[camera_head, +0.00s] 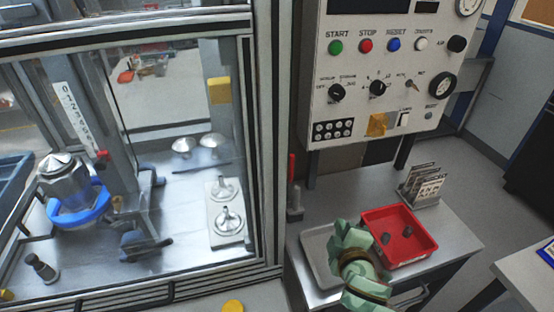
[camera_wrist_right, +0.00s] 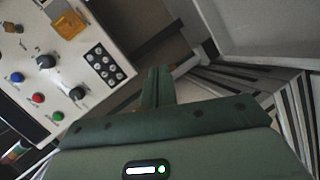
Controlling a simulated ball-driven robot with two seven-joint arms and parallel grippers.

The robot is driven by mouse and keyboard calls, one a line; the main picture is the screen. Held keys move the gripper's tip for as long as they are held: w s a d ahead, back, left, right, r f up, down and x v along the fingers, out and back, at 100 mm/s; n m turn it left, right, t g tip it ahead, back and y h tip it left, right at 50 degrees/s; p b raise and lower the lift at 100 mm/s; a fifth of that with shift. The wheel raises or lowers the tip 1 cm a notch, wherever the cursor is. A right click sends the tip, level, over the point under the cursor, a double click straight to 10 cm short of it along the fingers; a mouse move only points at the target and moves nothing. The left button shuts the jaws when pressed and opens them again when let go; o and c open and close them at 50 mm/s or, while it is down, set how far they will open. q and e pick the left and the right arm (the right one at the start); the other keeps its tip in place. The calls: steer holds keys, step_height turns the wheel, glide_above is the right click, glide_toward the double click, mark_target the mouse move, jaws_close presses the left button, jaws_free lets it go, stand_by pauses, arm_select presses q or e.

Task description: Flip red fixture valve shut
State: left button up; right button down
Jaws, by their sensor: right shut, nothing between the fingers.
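A slim red lever (camera_head: 291,167) stands upright above a small grey valve body (camera_head: 295,204) at the bench's left edge, beside the enclosure frame. My right gripper (camera_head: 343,230) is green and sits over the grey tray, to the right of and nearer than the lever, apart from it. In the right wrist view its fingers (camera_wrist_right: 158,84) are together with nothing between them. The lever cannot be made out in the wrist view. A small red part (camera_head: 102,154) also shows on the fixture inside the glazed enclosure. My left gripper is out of view.
A grey tray (camera_head: 317,254) and a red tray (camera_head: 421,254) with dark parts lie on the bench, with a card rack (camera_head: 424,182) behind. The control panel (camera_head: 387,105) hangs above. The enclosure frame (camera_head: 267,140) closes off the left side.

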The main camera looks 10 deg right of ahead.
mark_target(291, 169)
steer(key=w+a+r+n+t+y, duration=0.3)
steer(key=w+a+n+y, duration=0.3)
steer(key=w+n, duration=0.2)
steer(key=shift+w+a+r+t, duration=0.15)
steer(key=shift+w+r+t, duration=0.35)
steer(key=shift+r, duration=0.3)
steer(key=w+a, duration=0.1)
steer(key=w, duration=0.9)
steer(key=shift+a+b, duration=0.4)
